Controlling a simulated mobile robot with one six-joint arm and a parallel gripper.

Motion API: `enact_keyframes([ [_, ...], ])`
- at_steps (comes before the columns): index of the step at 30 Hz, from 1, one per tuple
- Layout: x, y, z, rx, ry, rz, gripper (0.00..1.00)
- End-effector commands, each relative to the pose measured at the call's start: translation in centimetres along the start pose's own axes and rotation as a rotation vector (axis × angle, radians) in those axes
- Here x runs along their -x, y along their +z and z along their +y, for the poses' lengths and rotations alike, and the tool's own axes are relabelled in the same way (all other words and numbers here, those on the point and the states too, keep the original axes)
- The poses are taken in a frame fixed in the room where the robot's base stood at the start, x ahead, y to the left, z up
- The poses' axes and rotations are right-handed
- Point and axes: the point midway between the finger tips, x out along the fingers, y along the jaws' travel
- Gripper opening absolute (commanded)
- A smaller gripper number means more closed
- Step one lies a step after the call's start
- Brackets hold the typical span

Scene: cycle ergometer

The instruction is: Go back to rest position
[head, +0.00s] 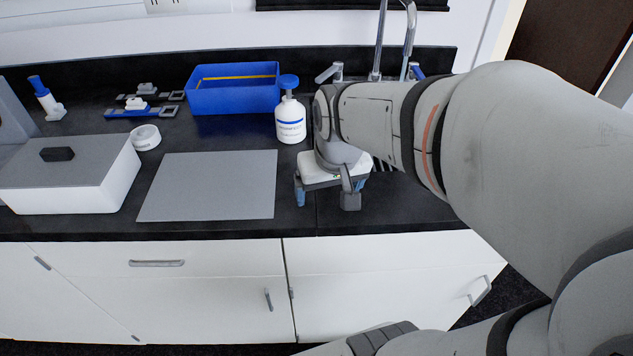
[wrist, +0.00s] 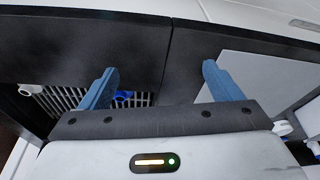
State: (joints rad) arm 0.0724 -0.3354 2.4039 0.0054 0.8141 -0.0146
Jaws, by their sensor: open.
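My gripper (head: 323,198) hangs over the front part of the black counter, just right of the grey mat, with its fingers pointing down. In the wrist view its two blue fingers (wrist: 158,88) stand wide apart with nothing between them.
A white bottle with a blue cap (head: 290,118) stands close left of my wrist. A blue bin (head: 232,97), a grey mat (head: 208,187), a white box with a grey lid (head: 70,180) and a white round dish (head: 146,137) lie further left. A tap (head: 378,45) rises behind.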

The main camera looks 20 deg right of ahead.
Motion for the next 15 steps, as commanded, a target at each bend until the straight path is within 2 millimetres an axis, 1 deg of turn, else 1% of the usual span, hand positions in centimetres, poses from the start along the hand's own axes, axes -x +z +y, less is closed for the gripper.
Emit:
enact_keyframes([
  [1,0.5,1.7,-0.7,0.024,-0.005,-0.007,0.85],
  [3,0.8,3.5,-1.3,0.043,-0.009,-0.023,0.85],
  [6,1.0,5.1,-1.6,0.059,-0.011,-0.036,0.85],
  [9,1.0,5.6,-1.7,0.063,-0.012,-0.043,0.85],
  [15,1.0,5.6,-1.7,0.063,-0.012,-0.043,0.85],
])
